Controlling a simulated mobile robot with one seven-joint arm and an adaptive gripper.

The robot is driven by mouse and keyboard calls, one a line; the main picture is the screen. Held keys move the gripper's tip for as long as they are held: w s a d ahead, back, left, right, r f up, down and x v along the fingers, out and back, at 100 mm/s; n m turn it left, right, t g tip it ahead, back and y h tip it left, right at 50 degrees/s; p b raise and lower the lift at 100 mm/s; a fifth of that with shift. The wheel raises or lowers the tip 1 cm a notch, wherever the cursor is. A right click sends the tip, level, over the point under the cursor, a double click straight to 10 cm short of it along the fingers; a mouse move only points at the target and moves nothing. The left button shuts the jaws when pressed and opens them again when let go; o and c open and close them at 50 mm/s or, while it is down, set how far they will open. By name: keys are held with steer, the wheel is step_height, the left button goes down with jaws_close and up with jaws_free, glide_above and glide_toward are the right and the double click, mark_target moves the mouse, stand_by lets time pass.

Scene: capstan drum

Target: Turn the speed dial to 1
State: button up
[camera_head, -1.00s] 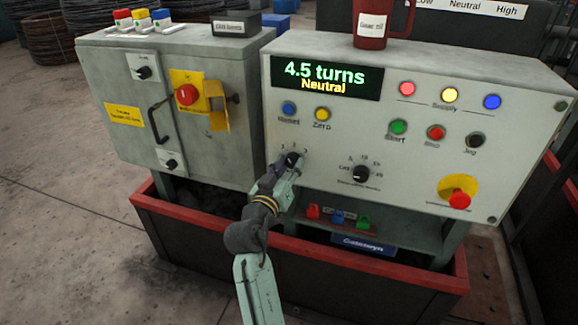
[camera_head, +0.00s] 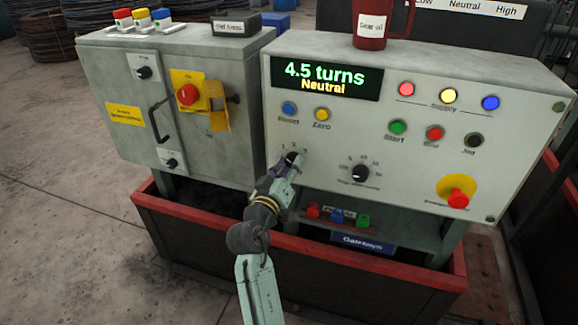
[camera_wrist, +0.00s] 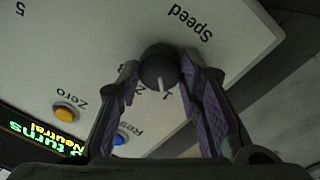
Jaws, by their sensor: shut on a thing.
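The speed dial (camera_wrist: 160,68) is a small dark round knob with a pale pointer line, on the sloping grey-white panel. In the wrist view its pointer points down toward the printed numerals, near 1 and 2; I cannot tell exactly which it meets. In the head view the dial (camera_head: 293,158) sits below the Reset and Zero buttons, partly hidden by my gripper (camera_head: 285,165). My gripper (camera_wrist: 160,78), with purple finger pads, is shut on the dial, one finger on each side.
A second dial (camera_head: 361,173) is to the right. Blue Reset (camera_head: 288,108) and yellow Zero (camera_head: 322,114) buttons are just above. A display (camera_head: 325,78) reads 4.5 turns, Neutral. A red emergency button (camera_head: 458,198) is lower right; a red mug (camera_head: 381,24) stands on top.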

steer(key=shift+r, duration=0.1)
steer(key=o, duration=1.2)
steer(key=shift+c, duration=0.2)
steer(key=v, duration=1.2)
steer(key=shift+f, duration=0.2)
steer(key=shift+a, duration=0.1)
